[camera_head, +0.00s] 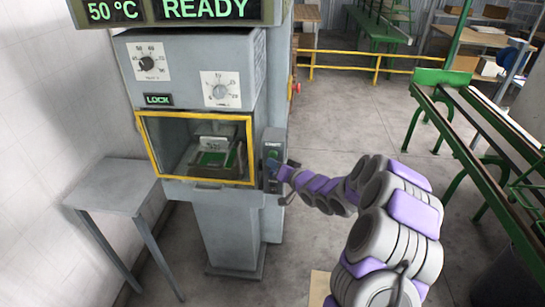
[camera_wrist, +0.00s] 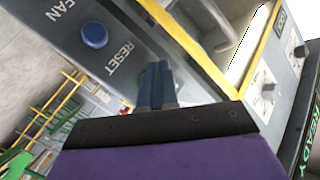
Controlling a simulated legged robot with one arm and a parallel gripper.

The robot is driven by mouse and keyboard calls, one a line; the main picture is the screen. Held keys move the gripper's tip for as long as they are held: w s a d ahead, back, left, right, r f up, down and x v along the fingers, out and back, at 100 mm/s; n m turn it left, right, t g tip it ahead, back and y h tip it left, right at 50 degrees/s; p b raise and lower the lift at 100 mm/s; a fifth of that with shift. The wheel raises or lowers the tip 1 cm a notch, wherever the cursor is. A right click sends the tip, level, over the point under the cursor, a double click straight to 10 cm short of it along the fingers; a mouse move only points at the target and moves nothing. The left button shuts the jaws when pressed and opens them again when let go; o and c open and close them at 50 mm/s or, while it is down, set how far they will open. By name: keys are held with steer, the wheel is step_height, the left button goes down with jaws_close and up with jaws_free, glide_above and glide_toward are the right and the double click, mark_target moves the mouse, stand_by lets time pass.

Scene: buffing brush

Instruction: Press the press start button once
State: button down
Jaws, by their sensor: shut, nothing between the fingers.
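The press (camera_head: 190,75) is a grey machine with a yellow-framed window. Its narrow control box (camera_head: 272,142) is on the right side of the window. My gripper (camera_head: 284,172) is at the front of this box, and its fingers hide part of it. In the wrist view, my gripper (camera_wrist: 157,68) has its dark blue fingers together and empty, with the tips at the grey panel (camera_wrist: 165,22). A blue round button (camera_wrist: 95,35) beside the word RESET is left of and apart from the fingertips. I cannot make out a start button; whether the tips touch anything is unclear.
The display (camera_head: 175,11) on top reads 50 °C and READY. A LOCK sign (camera_head: 158,100) is lit above the window. A small grey table (camera_head: 113,184) stands left. A green-framed conveyor (camera_head: 480,125) is on the right. Open floor lies behind my arm.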

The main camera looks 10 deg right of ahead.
steer(key=shift+w+r+p, duration=0.1)
steer(key=shift+w+p, duration=0.15)
steer(key=shift+p, duration=0.45)
steer(key=shift+w+d+p, duration=0.3)
steer(key=shift+w+p, duration=0.3)
steer(key=shift+p, duration=0.25)
stand_by(0.9)
steer(key=shift+s, duration=0.15)
steer(key=shift+s+a, duration=0.3)
steer(key=shift+s, duration=0.45)
steer(key=shift+b, duration=0.3)
steer(key=shift+s+a+b, duration=0.25)
steer(key=shift+s+b, duration=0.05)
steer(key=shift+s, duration=0.5)
steer(key=shift+s+a+b, duration=0.3)
steer(key=shift+s, duration=0.45)
steer(key=shift+s+a+b, duration=0.25)
steer(key=shift+s+b, duration=0.05)
steer(key=shift+s, duration=0.5)
